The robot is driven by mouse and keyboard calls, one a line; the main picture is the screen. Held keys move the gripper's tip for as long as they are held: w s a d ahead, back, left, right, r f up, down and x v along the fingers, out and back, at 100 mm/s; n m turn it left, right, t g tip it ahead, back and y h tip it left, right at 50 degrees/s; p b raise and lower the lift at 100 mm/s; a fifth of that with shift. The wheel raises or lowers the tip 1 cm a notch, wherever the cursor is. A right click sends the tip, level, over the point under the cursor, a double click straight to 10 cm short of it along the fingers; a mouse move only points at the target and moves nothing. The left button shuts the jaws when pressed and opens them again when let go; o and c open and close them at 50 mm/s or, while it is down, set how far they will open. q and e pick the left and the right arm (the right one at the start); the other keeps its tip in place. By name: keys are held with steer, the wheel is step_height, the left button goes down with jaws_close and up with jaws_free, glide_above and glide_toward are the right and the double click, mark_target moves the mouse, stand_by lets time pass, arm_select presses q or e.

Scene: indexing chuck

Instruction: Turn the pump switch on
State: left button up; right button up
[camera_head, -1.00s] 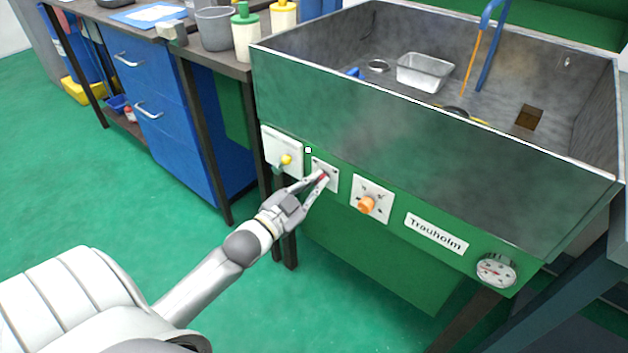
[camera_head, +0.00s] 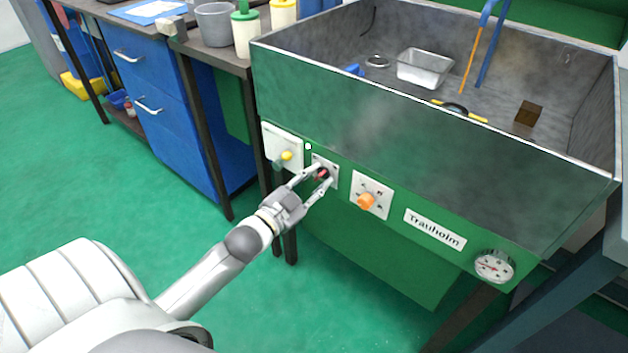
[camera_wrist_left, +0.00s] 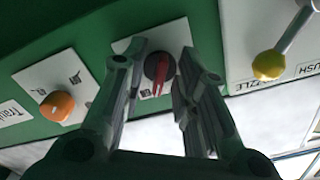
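The switch with a red lever on a dark round base (camera_head: 322,174) sits on a light plate on the front of the green tank. My left gripper (camera_head: 326,172) is open, with one finger on each side of the red lever. In the left wrist view the red lever (camera_wrist_left: 160,72) lies between the fingertips (camera_wrist_left: 163,62), with a gap on both sides. The lever runs roughly up and down in that view. The plate's lettering is partly covered and unreadable. My right gripper is not in view.
An orange knob (camera_head: 366,200) is on a plate to the right, and a yellow-tipped lever (camera_head: 286,155) on a white box to the left. A gauge (camera_head: 494,266) is further right. The open tank (camera_head: 440,150) holds a metal tray (camera_head: 424,70). Blue drawers (camera_head: 165,120) stand left.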

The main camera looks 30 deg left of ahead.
arm_select(q)
steer(key=shift+s, duration=0.15)
steer(key=shift+s, duration=0.3)
steer(key=s+a, duration=0.1)
steer(key=s, duration=1)
stand_by(0.4)
